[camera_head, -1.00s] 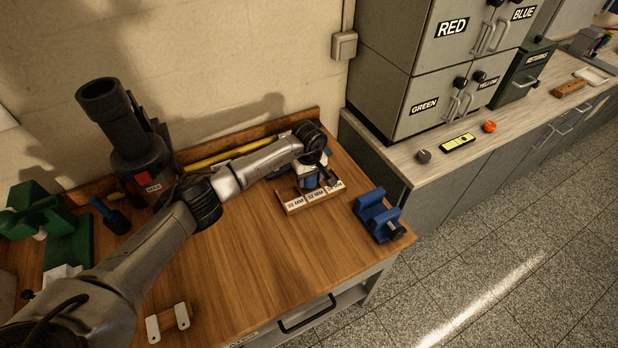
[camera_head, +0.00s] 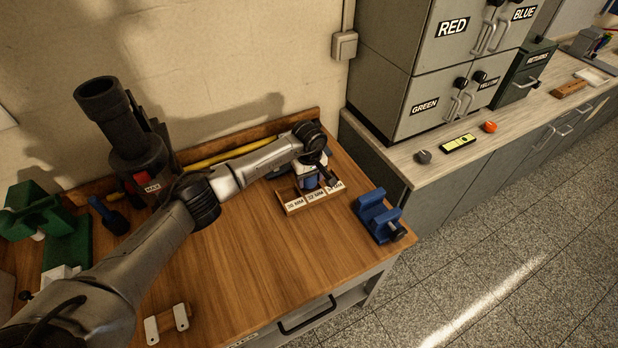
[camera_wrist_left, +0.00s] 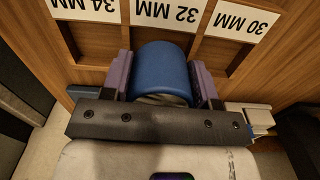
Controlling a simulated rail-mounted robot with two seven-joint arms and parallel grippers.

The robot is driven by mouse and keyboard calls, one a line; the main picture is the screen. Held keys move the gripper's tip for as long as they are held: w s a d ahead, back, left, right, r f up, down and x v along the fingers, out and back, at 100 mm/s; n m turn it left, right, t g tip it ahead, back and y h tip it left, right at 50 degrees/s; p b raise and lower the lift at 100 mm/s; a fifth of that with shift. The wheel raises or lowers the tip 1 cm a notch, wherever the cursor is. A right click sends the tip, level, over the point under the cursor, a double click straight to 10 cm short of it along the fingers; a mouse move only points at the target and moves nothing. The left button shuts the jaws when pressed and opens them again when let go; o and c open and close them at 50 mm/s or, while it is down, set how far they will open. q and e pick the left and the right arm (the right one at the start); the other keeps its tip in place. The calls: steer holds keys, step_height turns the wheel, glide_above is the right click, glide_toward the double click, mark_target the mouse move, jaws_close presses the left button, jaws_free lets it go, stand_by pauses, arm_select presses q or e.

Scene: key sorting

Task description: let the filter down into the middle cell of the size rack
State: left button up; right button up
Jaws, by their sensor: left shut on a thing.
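The filter, a blue cylinder (camera_wrist_left: 162,70), is between the two purple fingers of my left gripper (camera_wrist_left: 163,78), which is shut on it. In the head view the left gripper (camera_head: 312,177) is over the middle of the wooden size rack (camera_head: 296,208). The rack's labels read 30, 32 and 34 MM, upside down in the wrist view. The filter lines up with the middle cell, behind the 32 MM label (camera_wrist_left: 166,13), and covers most of it. I cannot tell how deep its lower end is. The outer cells look empty in the wrist view.
A blue vise-like block (camera_head: 376,216) stands right of the rack near the bench edge. A green fixture (camera_head: 68,240) and a dark tool marked MAX (camera_head: 140,165) are at the left. A small piece with white end plates (camera_head: 167,323) lies in front. The bench middle is clear.

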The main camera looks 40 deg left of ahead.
arm_select(q)
steer(key=shift+b, duration=0.3)
stand_by(0.4)
steer(key=shift+f+b, duration=0.7)
steer(key=shift+f, duration=0.1)
steer(key=shift+r, duration=0.5)
stand_by(0.3)
steer(key=shift+b, duration=0.7)
stand_by(1.9)
steer(key=shift+f+b, duration=0.5)
steer(key=shift+f, duration=0.1)
steer(key=shift+r, duration=0.2)
steer(key=shift+r, duration=0.35)
steer(key=shift+b, duration=0.3)
stand_by(1.7)
